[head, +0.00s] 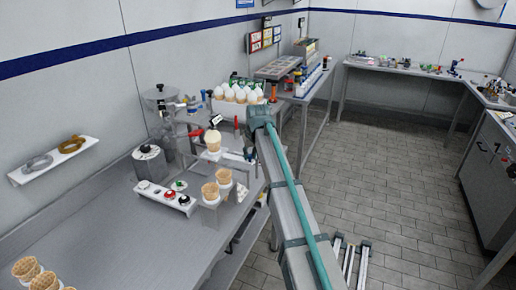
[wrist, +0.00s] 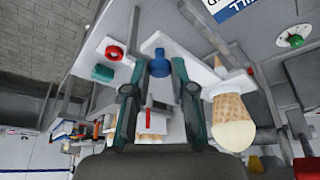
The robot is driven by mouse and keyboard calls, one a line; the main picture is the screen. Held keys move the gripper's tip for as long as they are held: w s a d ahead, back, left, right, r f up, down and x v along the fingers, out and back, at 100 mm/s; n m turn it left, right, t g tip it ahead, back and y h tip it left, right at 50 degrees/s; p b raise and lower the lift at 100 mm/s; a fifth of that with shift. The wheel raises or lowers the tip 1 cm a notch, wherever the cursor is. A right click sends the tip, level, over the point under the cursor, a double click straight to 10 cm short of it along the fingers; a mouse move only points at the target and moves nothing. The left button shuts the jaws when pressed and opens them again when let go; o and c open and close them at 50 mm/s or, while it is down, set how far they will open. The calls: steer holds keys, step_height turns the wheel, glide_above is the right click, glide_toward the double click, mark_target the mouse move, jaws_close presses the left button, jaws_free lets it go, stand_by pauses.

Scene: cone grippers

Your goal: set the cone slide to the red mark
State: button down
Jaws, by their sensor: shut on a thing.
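In the wrist view, which looks upside down, the teal fingers of my gripper (wrist: 158,72) are closed about a blue knob (wrist: 160,63) on a white plate (wrist: 195,72). A filled cone (wrist: 229,112) sits in this plate, to the right of my fingers. A small red strip (wrist: 149,112) shows between the fingers; I cannot tell whether it is the red mark. In the head view, the filled cone (head: 213,141) stands upright in a white holder left of my arm. My gripper there is mostly hidden behind the arm, and the knob cannot be made out.
In the head view, empty cones (head: 210,191), a switch strip (head: 168,196) and a tray of white-topped cones (head: 237,95) crowd the steel counter (head: 150,245).

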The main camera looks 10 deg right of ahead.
steer(key=shift+s+d, duration=0.2)
steer(key=shift+d, duration=0.2)
steer(key=shift+a, duration=0.1)
steer(key=c, duration=1)
jaws_free()
steer(key=v, duration=1.2)
